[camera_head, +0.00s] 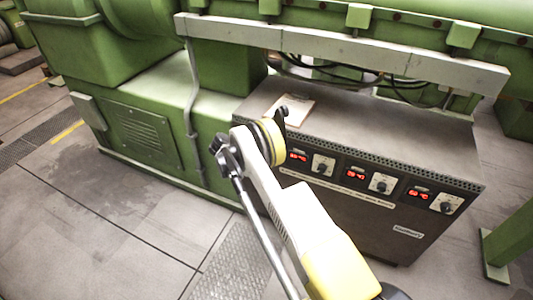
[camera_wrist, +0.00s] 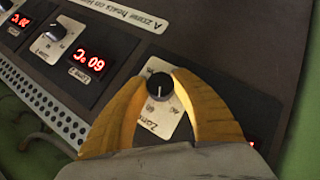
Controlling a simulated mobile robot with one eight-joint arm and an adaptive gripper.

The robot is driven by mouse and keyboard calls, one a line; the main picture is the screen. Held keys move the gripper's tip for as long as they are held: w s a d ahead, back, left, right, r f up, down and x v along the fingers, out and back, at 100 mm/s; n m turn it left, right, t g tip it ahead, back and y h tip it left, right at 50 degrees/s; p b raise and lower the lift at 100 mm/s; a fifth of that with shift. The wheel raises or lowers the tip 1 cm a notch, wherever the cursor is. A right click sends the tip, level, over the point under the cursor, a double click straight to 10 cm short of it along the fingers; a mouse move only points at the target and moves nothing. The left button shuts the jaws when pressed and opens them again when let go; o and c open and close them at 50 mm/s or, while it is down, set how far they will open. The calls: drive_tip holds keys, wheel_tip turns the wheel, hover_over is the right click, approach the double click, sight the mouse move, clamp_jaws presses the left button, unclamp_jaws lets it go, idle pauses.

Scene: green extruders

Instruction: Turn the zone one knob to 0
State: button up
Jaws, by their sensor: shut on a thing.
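In the wrist view the gripped knob (camera_wrist: 159,86) is small, round and black, on a white dial plate (camera_wrist: 158,116) marked "Zone"; its number is covered. A light pointer line on it runs toward the bottom of the picture. The two yellow fingers of my gripper (camera_wrist: 161,82) are closed in on it from both sides. In the head view my gripper (camera_head: 271,141) is at the left end of the control box's front. It hides the gripped knob there.
The control box (camera_head: 428,157) also bears several red displays, such as one (camera_head: 357,174) beside another knob (camera_head: 381,184). A card (camera_head: 296,108) lies on its top. Green machinery (camera_head: 140,135) stands to the left; a green post (camera_head: 510,240) is at right.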

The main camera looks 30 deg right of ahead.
drive_tip(key=shift+d, duration=0.1)
drive_tip(key=o, duration=1.2)
drive_tip(key=v, duration=1.2)
